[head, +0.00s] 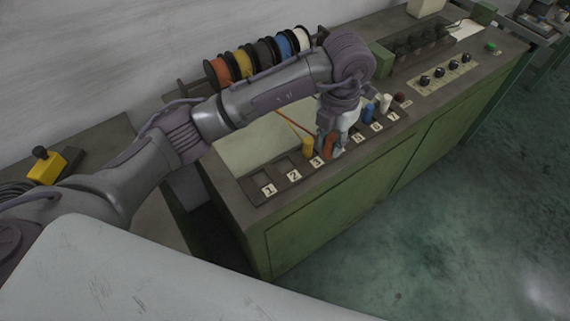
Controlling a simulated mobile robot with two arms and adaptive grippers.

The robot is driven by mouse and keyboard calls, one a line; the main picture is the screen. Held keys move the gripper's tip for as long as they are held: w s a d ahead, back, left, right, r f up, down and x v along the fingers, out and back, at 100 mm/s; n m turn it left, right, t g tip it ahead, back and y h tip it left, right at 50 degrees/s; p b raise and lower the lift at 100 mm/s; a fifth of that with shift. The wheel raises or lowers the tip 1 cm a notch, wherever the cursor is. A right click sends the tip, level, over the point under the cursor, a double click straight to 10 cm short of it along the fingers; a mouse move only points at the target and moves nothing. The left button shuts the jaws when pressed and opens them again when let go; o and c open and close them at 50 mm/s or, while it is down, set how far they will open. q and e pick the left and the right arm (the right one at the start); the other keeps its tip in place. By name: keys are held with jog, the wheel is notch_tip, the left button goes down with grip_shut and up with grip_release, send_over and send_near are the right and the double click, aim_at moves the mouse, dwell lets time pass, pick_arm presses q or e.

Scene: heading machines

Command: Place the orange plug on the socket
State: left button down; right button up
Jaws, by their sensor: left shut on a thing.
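My left gripper (330,151) points down over the row of numbered sockets (281,182) on the green bench. It is shut on the orange plug (331,144), which shows between the fingers beside the labels 3 and 4. An orange cable (294,124) runs from the back left toward the gripper. The fingers partly hide the plug and the socket area below it, so I cannot tell whether the plug touches a socket. My right gripper is not in view.
A yellow plug (307,146) stands just left of the gripper; blue (368,112), white (385,104) and dark (400,98) plugs stand to its right. Colored cable spools (243,64) stand behind my arm. A control panel (440,75) lies farther right. The sockets at labels 1 and 2 look clear.

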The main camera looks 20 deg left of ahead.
pick_arm(q)
jog(key=shift+d+n, duration=0.3)
jog(key=shift+n, duration=0.3)
jog(key=shift+f+n, duration=0.15)
jog(key=shift+n, duration=0.15)
jog(key=a+f+p, duration=0.1)
jog(key=a+f, duration=0.1)
jog(key=a, duration=0.1)
jog(key=a+f+p, duration=0.2)
jog(key=a, duration=0.2)
jog(key=w+a+f+p, duration=0.1)
jog(key=a+f, duration=0.1)
jog(key=a, duration=0.2)
jog(key=shift+a+f, duration=0.2)
jog(key=shift+f, duration=0.2)
notch_tip(320, 180, down, 4)
jog(key=shift+r+p, duration=0.1)
jog(key=shift+p, duration=0.85)
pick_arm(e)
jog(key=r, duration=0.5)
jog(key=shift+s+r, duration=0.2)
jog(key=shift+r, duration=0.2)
pick_arm(q)
jog(key=shift+f, duration=0.3)
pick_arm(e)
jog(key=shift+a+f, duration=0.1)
pick_arm(q)
jog(key=c, duration=1.4)
grip_release()
jog(key=o, duration=0.5)
